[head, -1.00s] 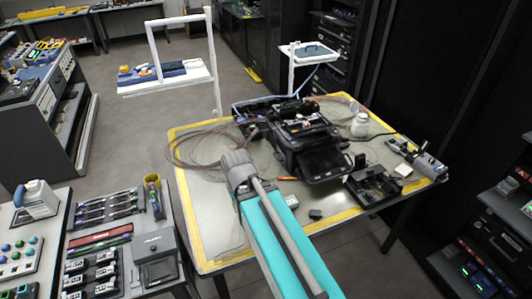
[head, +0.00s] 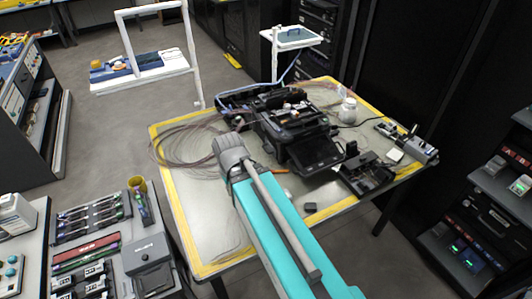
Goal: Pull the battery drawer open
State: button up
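The black fusion splicer (head: 290,122) stands on the yellow-edged table, its screen (head: 315,153) tilted toward the front right. I cannot make out the battery drawer; the splicer's near left side is partly hidden behind my arm. My teal and grey arm reaches in from the bottom of the head view, and its grey wrist end (head: 232,150) is just left of the splicer. My gripper's fingers are hidden beyond that wrist, so I cannot tell whether they are open or touching the splicer.
The table (head: 203,225) has bare room at its front left. Loose fiber coils (head: 180,145) lie at left. A black tool (head: 367,175), a white bottle (head: 347,111) and a small black block (head: 310,208) are at right. A side bench with tools (head: 100,225) stands at lower left.

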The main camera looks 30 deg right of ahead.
jog(key=shift+w+f, duration=0.1)
jog(key=w+d+f+h+b, duration=0.2)
jog(key=w+f+b, duration=0.1)
jog(key=b, duration=0.1)
jog(key=w+d+f+h+b, duration=0.2)
jog(key=w+d+f+b, duration=0.1)
jog(key=w+b, duration=0.1)
jog(key=w+d+f+h+b, duration=0.3)
jog(key=w+b, duration=0.1)
jog(key=b, duration=0.1)
jog(key=shift+w+f, duration=0.1)
jog(key=shift+f, duration=0.3)
jog(key=w+h+b, duration=0.1)
jog(key=w+b, duration=0.1)
jog(key=w+d+f+h+b, duration=0.1)
jog(key=w+b, duration=0.1)
jog(key=b, duration=0.1)
jog(key=w+d+f+h+b, duration=0.1)
jog(key=w+h+b, duration=0.1)
jog(key=shift+w, duration=0.1)
jog(key=w+h+b, duration=0.2)
jog(key=w+b, duration=0.1)
jog(key=w+h+b, duration=0.1)
jog(key=w+b, duration=0.1)
jog(key=shift+d+f+h, duration=0.15)
jog(key=shift+f+h, duration=0.1)
jog(key=shift+h, duration=0.05)
jog(key=shift+w+r+t+h+b, duration=0.35)
jog(key=shift+w+h+b, duration=0.15)
jog(key=shift+b, duration=0.2)
